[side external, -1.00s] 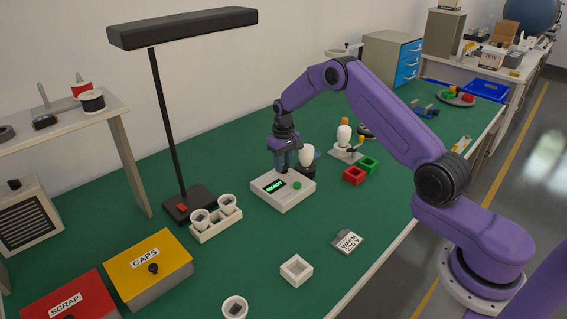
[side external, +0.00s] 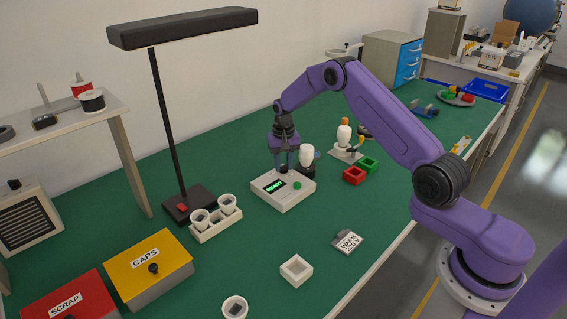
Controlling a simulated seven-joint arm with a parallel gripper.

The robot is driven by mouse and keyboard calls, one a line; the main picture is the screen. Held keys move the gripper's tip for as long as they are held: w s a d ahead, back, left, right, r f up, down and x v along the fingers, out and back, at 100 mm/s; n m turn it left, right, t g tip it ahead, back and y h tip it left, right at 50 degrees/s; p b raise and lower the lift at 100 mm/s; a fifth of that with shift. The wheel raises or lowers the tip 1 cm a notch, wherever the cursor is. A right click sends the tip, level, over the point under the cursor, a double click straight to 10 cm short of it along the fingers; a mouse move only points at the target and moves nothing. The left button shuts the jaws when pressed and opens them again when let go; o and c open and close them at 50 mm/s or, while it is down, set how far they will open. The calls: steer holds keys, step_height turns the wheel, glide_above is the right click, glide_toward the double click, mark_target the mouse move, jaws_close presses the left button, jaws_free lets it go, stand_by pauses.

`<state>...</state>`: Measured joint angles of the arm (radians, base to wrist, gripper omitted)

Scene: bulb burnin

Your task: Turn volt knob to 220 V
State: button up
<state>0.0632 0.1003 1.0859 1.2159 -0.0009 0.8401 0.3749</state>
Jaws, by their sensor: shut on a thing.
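The white tester box (side external: 283,204) stands mid-table with a lit green READY display (side external: 275,185) and a green button (side external: 297,185). My gripper (side external: 284,168) points down at the back of the box's top and is shut on the volt knob there. The fingers hide the knob, so its pointer and setting cannot be read. A white bulb (side external: 307,154) stands upright in a dark socket just right of my gripper. A label card (side external: 348,242) reading "WARM 220 V" lies on the table to the right of the box.
A lamp (side external: 182,16) arches over the left side. A holder with white cups (side external: 216,225), yellow CAPS box (side external: 149,270), red SCRAP box (side external: 70,300) and white square tray (side external: 296,271) stand in front. Red and green bins (side external: 355,175) and another bulb stand (side external: 344,150) lie to the right.

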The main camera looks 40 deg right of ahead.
steer(key=o, duration=1.1)
steer(key=shift+c, duration=0.2)
step_height(320, 180, up, 17)
steer(key=shift+r, duration=0.2)
